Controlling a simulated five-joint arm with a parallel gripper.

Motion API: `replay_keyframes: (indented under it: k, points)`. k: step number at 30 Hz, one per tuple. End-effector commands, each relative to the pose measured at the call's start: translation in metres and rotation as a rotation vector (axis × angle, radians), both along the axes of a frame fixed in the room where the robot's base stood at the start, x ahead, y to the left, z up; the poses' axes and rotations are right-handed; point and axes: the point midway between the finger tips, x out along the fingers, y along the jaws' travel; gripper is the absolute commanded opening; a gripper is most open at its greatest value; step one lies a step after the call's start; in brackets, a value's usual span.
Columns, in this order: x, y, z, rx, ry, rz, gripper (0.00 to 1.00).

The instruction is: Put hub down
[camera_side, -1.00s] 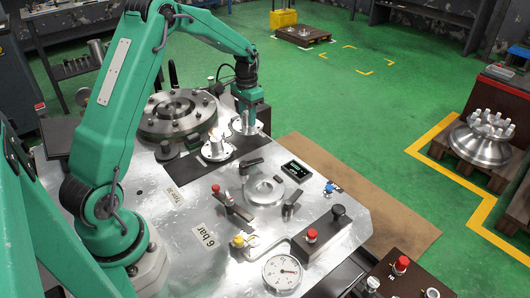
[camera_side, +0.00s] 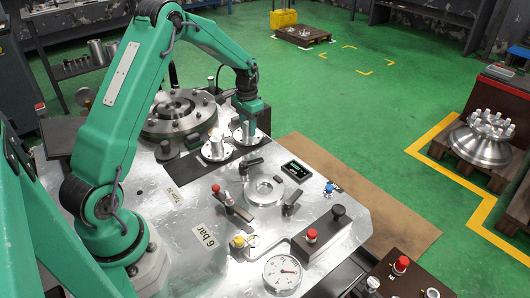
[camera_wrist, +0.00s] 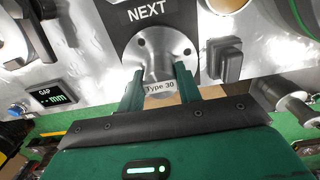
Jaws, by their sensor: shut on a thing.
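A silver flanged hub (camera_side: 247,135) stands upright at the right end of the dark strip on the metal bench. In the wrist view the hub (camera_wrist: 159,45) shows a round flange with bolt holes and a "Type 30" label. My gripper (camera_side: 248,114) points down over it. Its two green fingers (camera_wrist: 160,86) are shut on the hub's narrow neck from both sides. The flange lies over the dark patch marked "NEXT" (camera_wrist: 148,14). I cannot tell whether its underside touches the patch. A second similar hub (camera_side: 215,149) stands on the strip just left of it.
A large bolted round fixture (camera_side: 178,112) stands behind left. A clamp seat ring (camera_side: 265,190) with dark handles, a gap display (camera_side: 296,170), a pressure gauge (camera_side: 282,272) and a red-button box (camera_side: 322,232) fill the front. The bench edge is close right of the held hub.

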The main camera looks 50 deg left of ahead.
Motion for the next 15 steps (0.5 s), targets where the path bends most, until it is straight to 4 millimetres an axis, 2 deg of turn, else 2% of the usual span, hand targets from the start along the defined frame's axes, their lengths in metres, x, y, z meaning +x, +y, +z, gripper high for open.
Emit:
replay_keyframes:
  k: [3, 4, 6, 15]
  points:
    - [0.0003, 0.0001, -0.0021, 0.0, -0.001, 0.0, 0.04]
    - [-0.0001, 0.0, -0.0025, 0.0, 0.001, 0.0, 0.4]
    - [-0.0001, -0.0001, -0.0024, 0.0, 0.001, 0.0, 0.54]
    - [-0.0001, 0.0, -0.002, 0.0, 0.0, 0.0, 0.56]
